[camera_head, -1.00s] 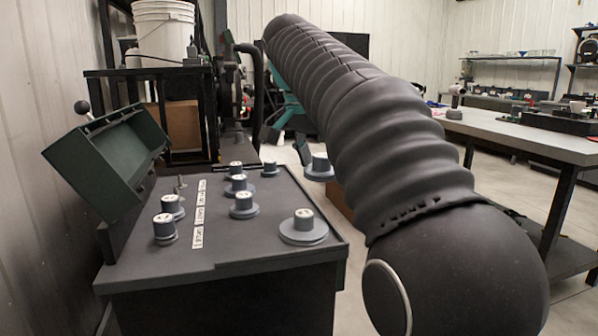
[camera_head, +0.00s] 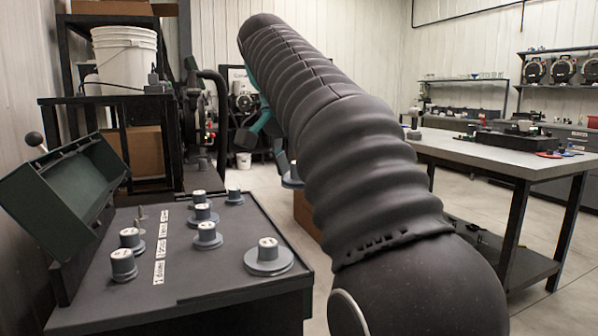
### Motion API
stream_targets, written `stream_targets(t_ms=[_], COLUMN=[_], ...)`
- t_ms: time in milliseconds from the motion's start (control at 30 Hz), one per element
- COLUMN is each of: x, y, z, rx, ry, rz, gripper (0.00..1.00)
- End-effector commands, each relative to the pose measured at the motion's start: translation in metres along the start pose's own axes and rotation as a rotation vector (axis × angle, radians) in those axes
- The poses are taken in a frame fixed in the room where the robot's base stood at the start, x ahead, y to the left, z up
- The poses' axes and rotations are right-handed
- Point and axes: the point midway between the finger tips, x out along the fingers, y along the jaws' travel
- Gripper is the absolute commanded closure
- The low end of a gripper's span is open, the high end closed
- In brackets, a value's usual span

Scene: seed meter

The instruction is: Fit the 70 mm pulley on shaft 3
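My gripper (camera_head: 270,146) shows only in part, as teal and dark finger parts beside the far end of my arm, which hides the rest. A grey pulley (camera_head: 291,176) hangs in the air at the fingers, beyond the bench top's right side, hub up and partly behind my arm; it appears gripped. On the dark bench top a thin bare shaft (camera_head: 140,214) stands at the left. Nearer along that row are two capped pulleys (camera_head: 131,240) and (camera_head: 123,266). Number labels are too small to read, so I cannot tell which shaft is 3.
More pulleys stand on the bench top right of a white label strip (camera_head: 161,245), including a wide one (camera_head: 268,258). A green open cover (camera_head: 62,190) with a lever rises at the left. A long table (camera_head: 470,155) stands right, with open floor between.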

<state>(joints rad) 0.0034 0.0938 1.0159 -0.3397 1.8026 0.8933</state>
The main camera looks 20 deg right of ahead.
Motion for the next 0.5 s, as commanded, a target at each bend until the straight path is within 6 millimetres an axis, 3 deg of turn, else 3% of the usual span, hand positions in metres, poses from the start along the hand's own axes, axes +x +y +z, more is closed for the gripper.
stream_targets(t_ms=[500], x=[-0.016], y=[0.0], z=[-0.007], rx=[0.0], ry=[0.001], rz=[-0.001], gripper=[0.68])
